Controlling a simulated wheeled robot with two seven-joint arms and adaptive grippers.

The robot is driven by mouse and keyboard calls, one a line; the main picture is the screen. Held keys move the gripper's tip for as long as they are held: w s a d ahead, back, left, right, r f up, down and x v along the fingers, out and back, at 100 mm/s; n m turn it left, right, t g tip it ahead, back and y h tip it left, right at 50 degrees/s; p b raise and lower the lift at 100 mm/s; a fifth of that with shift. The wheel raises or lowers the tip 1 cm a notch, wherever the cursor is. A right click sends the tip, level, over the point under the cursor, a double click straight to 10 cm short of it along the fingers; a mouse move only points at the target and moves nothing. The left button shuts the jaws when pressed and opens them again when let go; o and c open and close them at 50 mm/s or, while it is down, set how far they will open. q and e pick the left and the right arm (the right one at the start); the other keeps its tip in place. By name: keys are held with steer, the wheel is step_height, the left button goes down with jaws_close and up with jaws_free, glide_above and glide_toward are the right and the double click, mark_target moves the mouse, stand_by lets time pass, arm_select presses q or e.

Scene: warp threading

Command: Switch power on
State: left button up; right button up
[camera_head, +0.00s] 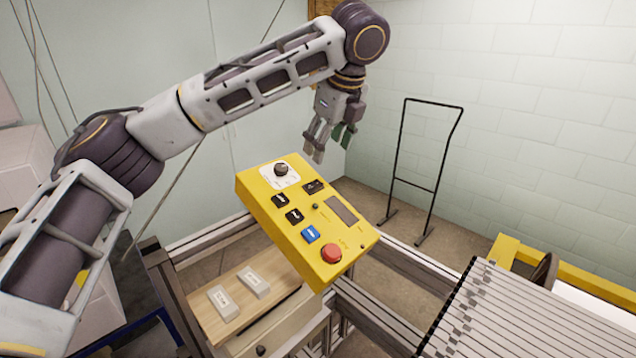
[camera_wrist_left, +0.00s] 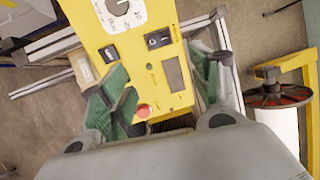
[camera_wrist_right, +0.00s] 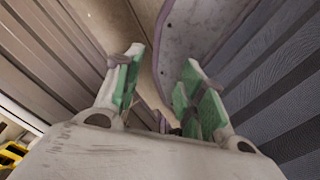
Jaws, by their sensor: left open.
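The yellow control panel (camera_head: 262,203) stands tilted in the middle of the head view. It bears a rotary dial (camera_head: 281,170), a black rocker switch (camera_head: 313,186), more black buttons (camera_head: 294,216), a blue button (camera_head: 310,234) and a red round button (camera_head: 331,253). The rocker switch also shows in the left wrist view (camera_wrist_left: 158,40). My left gripper (camera_head: 325,150) hangs above the panel's far edge, open, fingers downward, apart from the switch. In the left wrist view its green-padded fingers (camera_wrist_left: 163,72) frame the panel. My right gripper (camera_wrist_right: 162,62) is open and empty, outside the head view.
A wooden shelf (camera_head: 205,312) with two pale blocks lies below the panel. A grey metal frame (camera_head: 390,262) runs behind and right of it. A slatted loom part (camera_head: 500,315) fills the lower right. A black stand (camera_head: 436,175) stands by the wall.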

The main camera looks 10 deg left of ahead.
mark_target(316, 187)
arm_select(q)
steer(key=shift+x, duration=6.75)
